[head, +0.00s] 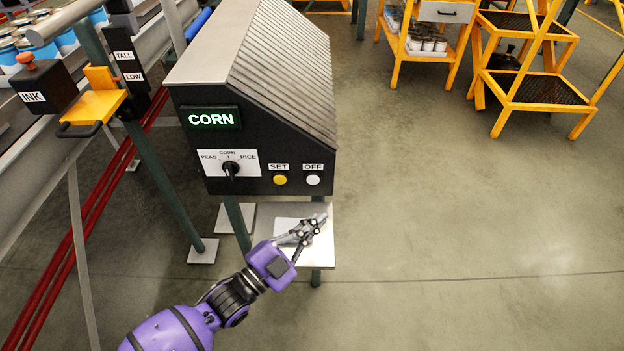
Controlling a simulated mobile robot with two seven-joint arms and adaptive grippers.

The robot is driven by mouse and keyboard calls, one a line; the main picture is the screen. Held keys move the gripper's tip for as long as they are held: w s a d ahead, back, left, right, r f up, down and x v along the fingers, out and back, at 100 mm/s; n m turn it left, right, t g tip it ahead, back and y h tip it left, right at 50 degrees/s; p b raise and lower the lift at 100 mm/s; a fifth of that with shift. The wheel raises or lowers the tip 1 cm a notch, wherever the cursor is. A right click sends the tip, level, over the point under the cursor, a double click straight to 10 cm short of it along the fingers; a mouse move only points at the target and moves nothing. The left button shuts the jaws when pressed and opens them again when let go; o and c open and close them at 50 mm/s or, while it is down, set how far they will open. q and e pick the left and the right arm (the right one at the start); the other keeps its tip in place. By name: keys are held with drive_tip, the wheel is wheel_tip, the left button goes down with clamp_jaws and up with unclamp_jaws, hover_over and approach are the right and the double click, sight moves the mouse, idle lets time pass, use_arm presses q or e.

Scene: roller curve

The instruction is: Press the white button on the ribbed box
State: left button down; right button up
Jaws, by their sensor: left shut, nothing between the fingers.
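The ribbed box (283,80) is a dark control box with a sloped, ribbed grey top. Its front shows a lit green CORN display (211,119), a dial (231,168) with its pointer up at CORN, a yellow button (280,180) under SET and a white button (313,180) under OFF. My left gripper (318,219) is shut and empty. In the picture it is just below the white button, apart from it, in front of a pale plate at the box's stand. My right gripper is not in view.
An INK box with an orange knob (26,61) and a yellow bracket (93,104) stand left, by a conveyor with blue cans. Red rails (75,235) run below. A yellow cart (425,54) and yellow steps (541,90) stand back right. The floor (470,220) at right is clear.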

sight(313, 180)
use_arm(q)
drive_tip(key=w+b, duration=0.3)
drive_tip(key=w, duration=0.6)
drive_tip(key=shift+b, duration=0.4)
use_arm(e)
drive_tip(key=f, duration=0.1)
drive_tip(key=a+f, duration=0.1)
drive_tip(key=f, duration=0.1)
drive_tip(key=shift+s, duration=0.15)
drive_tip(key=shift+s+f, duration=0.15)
use_arm(q)
drive_tip(key=shift+w+f, duration=0.1)
idle(0.5)
drive_tip(key=shift+w, duration=0.3)
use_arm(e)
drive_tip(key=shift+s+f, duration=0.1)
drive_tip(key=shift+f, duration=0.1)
